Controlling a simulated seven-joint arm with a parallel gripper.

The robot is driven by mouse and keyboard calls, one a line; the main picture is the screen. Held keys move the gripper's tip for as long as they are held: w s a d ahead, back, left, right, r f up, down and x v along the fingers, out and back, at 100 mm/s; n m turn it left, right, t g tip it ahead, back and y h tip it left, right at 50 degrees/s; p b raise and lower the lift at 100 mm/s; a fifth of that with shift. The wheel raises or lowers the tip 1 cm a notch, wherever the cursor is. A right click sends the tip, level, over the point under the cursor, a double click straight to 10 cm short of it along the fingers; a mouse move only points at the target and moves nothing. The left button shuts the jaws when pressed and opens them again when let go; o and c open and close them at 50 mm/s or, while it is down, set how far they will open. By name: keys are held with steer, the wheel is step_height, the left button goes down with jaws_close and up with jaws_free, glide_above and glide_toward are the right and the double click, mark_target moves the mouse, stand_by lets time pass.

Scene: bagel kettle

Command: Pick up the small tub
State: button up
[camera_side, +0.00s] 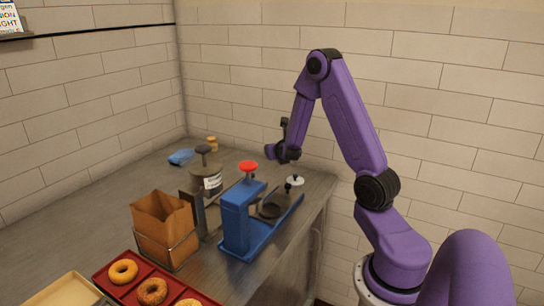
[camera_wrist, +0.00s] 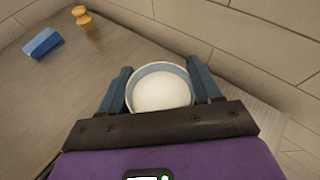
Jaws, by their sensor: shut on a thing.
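The small tub (camera_wrist: 160,90) shows in the wrist view as a round container with a pale grey-blue rim and white contents. It sits between the two blue fingers of my gripper (camera_wrist: 158,72), which are shut on its sides. I look at it from above, and its underside is hidden. In the side view my gripper (camera_side: 274,151) is above the far right part of the counter, near the wall. I cannot make out the tub there for sure, nor tell its height above the counter.
A blue press (camera_side: 237,220) with a red knob stands on the counter (camera_side: 120,185) near its right edge.

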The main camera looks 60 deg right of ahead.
steer(key=s+d+v, duration=0.1)
steer(key=v, duration=0.7)
steer(key=shift+r, duration=0.15)
steer(key=shift+s, duration=0.15)
steer(key=w+a+r+n+t+y, duration=0.1)
steer(key=a+r+n+t+y, duration=0.3)
steer(key=a, duration=0.6)
steer(key=w+a+r+n+g+y, duration=0.1)
steer(key=a+r+n+y, duration=0.2)
steer(key=a+r, duration=0.55)
steer(key=a+r+n+t+y, duration=0.2)
steer(key=a+r+n+y, duration=0.1)
steer(key=a, duration=0.8)
steer(key=m+g+h, duration=0.2)
steer(key=m+h, duration=0.3)
glide_above(109, 244)
step_height(109, 244, down, 18)
steer(key=shift+h, duration=0.3)
step_height(109, 244, down, 10)
steer(key=shift+f, duration=0.1)
